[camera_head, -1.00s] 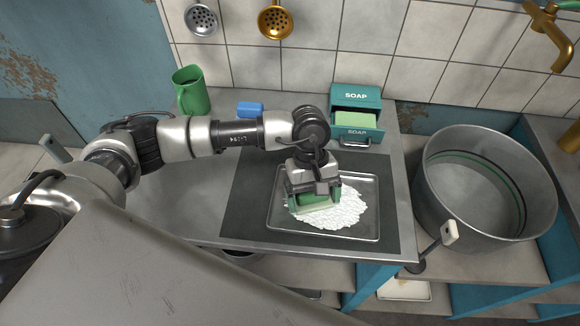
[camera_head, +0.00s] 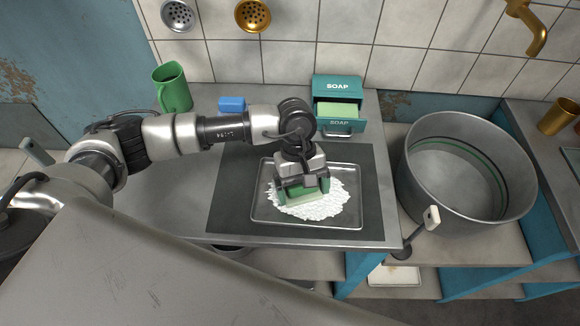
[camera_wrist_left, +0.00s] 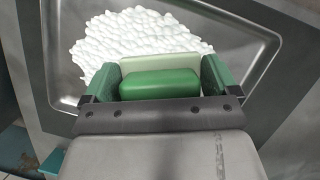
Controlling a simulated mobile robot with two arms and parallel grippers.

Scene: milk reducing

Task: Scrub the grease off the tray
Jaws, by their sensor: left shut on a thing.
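The metal tray (camera_head: 354,218) lies on a dark mat (camera_head: 221,215) on the counter. A patch of white foam (camera_head: 334,203) covers much of its middle and hides the metal beneath. My left gripper (camera_head: 300,194) is shut on a green scrubber with a pale pad and points down at the foam. In the left wrist view, the scrubber (camera_wrist_left: 160,84) sits between the two green-tipped fingers, with foam (camera_wrist_left: 140,38) just beyond it. I cannot tell how firmly the pad touches the tray. My right gripper is not in view.
A soap box (camera_head: 336,87) with an open drawer holding a green bar stands behind the tray. A blue block (camera_head: 232,104) and a green jug (camera_head: 172,87) stand at the back left. A large metal pot (camera_head: 465,165) is at the right, beyond the counter's edge.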

